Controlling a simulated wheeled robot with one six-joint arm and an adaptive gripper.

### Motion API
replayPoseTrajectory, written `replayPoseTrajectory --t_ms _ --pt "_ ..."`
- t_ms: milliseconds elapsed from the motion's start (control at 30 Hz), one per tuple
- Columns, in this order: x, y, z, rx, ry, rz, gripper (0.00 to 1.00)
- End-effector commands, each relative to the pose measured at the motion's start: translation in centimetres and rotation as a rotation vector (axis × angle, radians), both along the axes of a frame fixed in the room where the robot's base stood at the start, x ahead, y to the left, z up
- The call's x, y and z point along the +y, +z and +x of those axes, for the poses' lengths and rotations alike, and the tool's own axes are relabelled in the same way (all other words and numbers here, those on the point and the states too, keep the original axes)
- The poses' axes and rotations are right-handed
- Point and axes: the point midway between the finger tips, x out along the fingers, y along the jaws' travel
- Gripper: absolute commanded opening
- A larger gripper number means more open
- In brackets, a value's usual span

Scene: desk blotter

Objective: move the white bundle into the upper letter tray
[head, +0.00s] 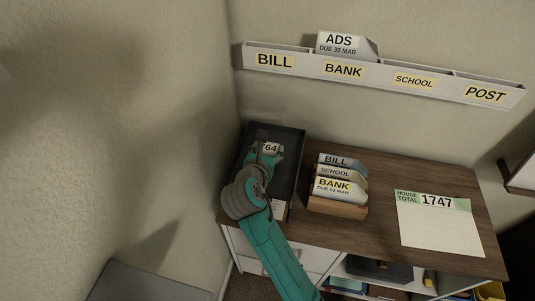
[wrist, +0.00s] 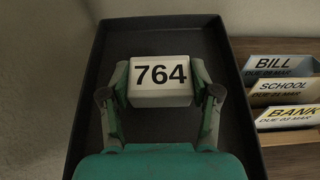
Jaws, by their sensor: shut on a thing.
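The white bundle (wrist: 160,92), marked 764, is between the two fingers of my gripper (wrist: 160,78), which is shut on its left and right sides. In the head view the bundle (head: 271,148) shows only partly, behind my arm. The black letter tray (head: 292,136) lies at the left end of the desk, and its rim (wrist: 88,75) surrounds the bundle in the wrist view. The bundle is over the far part of the tray; I cannot tell whether it touches the tray floor. A second tray level is not clearly visible.
A wooden holder (head: 338,209) with BILL, SCHOOL and BANK envelopes (head: 339,186) stands right of the tray. A HOUSE TOTAL sheet (head: 438,222) reads 1747. A wall rack (head: 385,76) holds an ADS envelope (head: 341,44). A white label (head: 278,207) shows at the tray's near end.

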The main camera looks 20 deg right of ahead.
Motion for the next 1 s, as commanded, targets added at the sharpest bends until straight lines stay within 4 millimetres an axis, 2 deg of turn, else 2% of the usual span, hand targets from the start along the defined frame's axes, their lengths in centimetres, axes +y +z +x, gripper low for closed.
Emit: replayPoseTrajectory --t_ms 33,133,533,567,633,1000 --pt "0.0 -0.9 0.0 0.005 0.000 -0.002 0.37" --pt "0.0 -1.9 0.0 0.003 0.000 -0.002 0.37" --pt "0.0 -2.4 0.0 0.002 -0.001 -0.001 0.37" --pt "0.0 -2.3 0.0 0.001 -0.001 0.000 0.69" --pt "0.0 -2.3 0.0 0.001 -0.001 0.000 0.87" --pt "0.0 -2.1 0.0 0.000 0.000 0.000 0.87"
